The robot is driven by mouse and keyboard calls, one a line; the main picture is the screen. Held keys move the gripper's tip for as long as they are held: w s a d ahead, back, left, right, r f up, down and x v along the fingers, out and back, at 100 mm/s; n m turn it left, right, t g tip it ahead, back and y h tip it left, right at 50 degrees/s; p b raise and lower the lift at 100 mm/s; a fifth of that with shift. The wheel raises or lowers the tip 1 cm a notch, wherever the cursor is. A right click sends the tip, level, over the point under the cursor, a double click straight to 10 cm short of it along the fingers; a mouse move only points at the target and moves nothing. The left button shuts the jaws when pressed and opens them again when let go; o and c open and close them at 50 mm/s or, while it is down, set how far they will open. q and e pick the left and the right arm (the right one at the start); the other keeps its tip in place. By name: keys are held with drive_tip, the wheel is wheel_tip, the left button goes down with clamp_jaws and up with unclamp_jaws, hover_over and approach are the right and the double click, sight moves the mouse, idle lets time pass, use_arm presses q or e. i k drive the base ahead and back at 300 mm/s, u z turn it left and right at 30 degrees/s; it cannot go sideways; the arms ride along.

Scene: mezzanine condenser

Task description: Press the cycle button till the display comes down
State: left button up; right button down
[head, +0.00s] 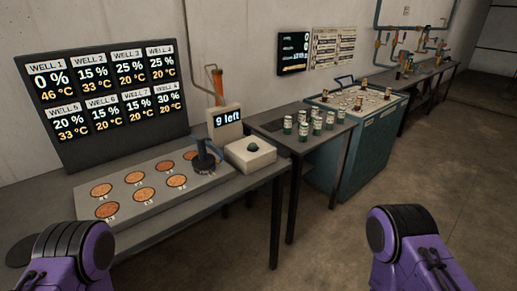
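A pale box (250,157) with a dark green dome button (252,147) on top stands at the right end of the near bench; I take it for the cycle button. Behind it, a small display (228,118) reads "9 left". A large dark board (115,100) shows WELL 1 to WELL 8 with percentages and temperatures; WELL 1 reads 0 % and 46 °C. Nothing touches the button. Only my purple arm parts show at the bottom left and bottom right; neither gripper's fingers are in view.
A grey panel (122,192) with several orange-brown discs lies on the near bench, with a black upright handle (205,158) at its right end. Farther right are a dark table (265,124) with several small jars and a teal cabinet (365,150). Floor is clear at lower right.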

sight(253, 145)
drive_tip(key=k, duration=0.6)
drive_tip(key=z, duration=0.45)
drive_tip(key=i, duration=1.3)
drive_tip(key=u, duration=0.55)
